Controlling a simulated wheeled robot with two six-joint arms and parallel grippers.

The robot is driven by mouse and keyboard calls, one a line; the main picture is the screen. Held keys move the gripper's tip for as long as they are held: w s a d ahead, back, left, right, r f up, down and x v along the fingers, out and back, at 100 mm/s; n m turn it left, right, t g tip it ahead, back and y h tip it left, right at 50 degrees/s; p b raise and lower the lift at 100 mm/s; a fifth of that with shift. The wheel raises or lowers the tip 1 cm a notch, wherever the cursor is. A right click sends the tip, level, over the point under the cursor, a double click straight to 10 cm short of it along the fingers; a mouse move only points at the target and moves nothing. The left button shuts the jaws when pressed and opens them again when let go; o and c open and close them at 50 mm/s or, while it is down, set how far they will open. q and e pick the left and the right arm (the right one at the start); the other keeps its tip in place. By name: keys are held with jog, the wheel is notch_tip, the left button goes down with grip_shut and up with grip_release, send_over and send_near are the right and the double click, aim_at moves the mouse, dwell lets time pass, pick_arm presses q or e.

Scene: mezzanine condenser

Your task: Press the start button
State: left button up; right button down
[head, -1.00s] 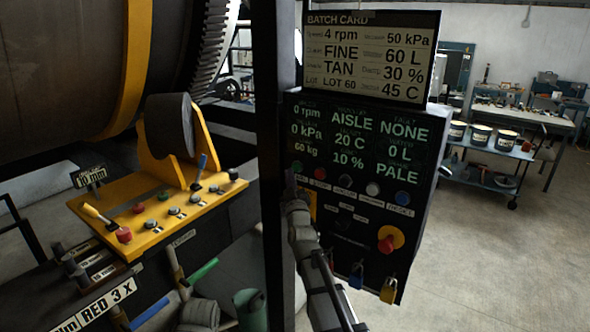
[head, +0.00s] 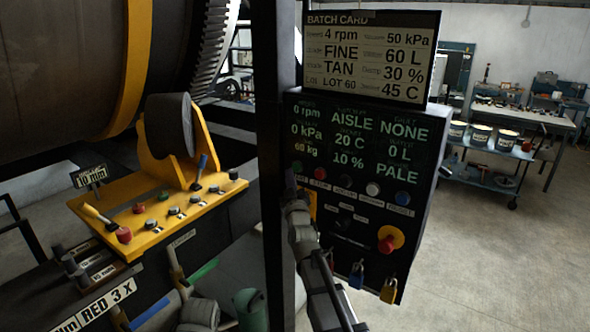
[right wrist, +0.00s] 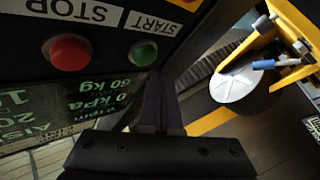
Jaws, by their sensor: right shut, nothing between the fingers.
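The green start button (right wrist: 143,53) shows in the right wrist view beside its START label, which appears upside down. In the head view the button (head: 297,166) is small, at the upper left of the black panel's button row. My right gripper (right wrist: 159,78) is shut and empty, its fingertips close to the panel and just beside and below the button in the wrist view. Whether they touch the panel is unclear. In the head view the right gripper (head: 290,180) is just below the button. My left gripper is not in view.
A red stop button (right wrist: 68,51) sits next to the start button. The black control panel (head: 415,240) also carries a red knob (head: 386,244) and padlocks. A dark post (head: 273,150) stands close to the left of the gripper. A yellow console (head: 130,195) is at left.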

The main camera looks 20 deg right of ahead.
jog(key=shift+w+d, duration=0.1)
dwell(0.5)
jog(key=shift+w+d, duration=0.2)
jog(key=shift+d, duration=0.05)
jog(key=shift+w+d, duration=0.25)
jog(key=shift+d, duration=0.1)
dwell(0.8)
jog(key=shift+s+a, duration=0.1)
dwell(0.3)
jog(key=shift+s+a, duration=0.45)
jog(key=shift+a, duration=0.15)
jog(key=s+a, duration=0.1)
jog(key=a, duration=0.1)
jog(key=s+a, duration=0.2)
dwell(0.4)
dwell(0.6)
